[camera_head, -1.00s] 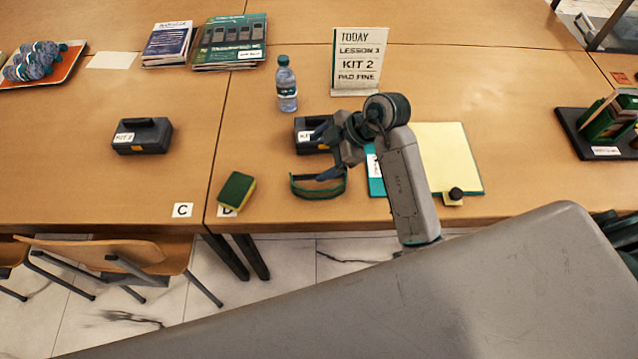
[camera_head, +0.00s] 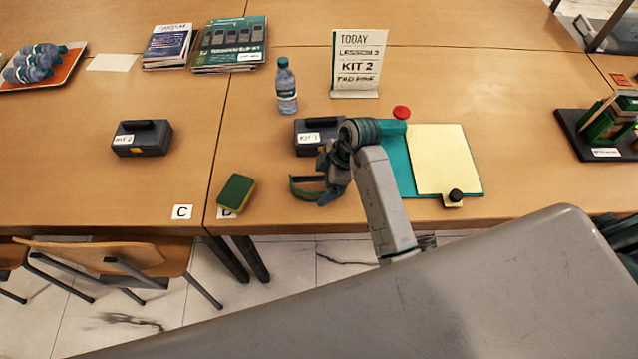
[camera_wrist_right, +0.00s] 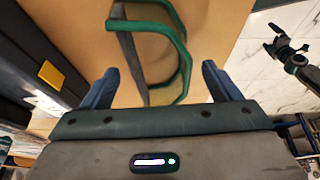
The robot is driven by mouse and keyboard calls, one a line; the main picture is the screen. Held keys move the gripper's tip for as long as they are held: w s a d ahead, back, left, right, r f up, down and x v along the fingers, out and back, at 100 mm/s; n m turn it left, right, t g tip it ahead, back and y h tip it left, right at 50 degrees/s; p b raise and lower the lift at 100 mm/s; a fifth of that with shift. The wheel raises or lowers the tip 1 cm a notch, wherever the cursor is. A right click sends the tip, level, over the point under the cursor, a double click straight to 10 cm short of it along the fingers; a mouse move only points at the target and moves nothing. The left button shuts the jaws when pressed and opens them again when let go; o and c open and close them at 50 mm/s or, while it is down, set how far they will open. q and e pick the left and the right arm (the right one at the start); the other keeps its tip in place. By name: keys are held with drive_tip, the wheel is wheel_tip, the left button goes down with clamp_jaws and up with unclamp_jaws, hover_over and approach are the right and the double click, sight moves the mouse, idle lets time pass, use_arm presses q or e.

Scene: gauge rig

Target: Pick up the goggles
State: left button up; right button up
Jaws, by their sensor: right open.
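The goggles, with a green frame and clear lens, lie on the table near its front edge (camera_head: 293,187). In the right wrist view the goggles (camera_wrist_right: 181,50) are just beyond the fingertips, with part of the frame reaching between them. My right gripper (camera_head: 326,187) is over the right part of the goggles and hides it in the head view. Its two blue fingers (camera_wrist_right: 162,80) are apart with nothing clamped.
The dark KIT 1 case (camera_head: 308,139) stands just behind the goggles. A green and yellow sponge (camera_head: 237,191) lies to their left. A teal folder with a cream pad (camera_head: 440,160) is to the right, a bottle (camera_head: 286,88) farther back.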

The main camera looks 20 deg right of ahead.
drive_tip(key=shift+x, duration=0.85)
drive_tip(key=c, duration=1.1)
drive_tip(key=shift+r, duration=0.1)
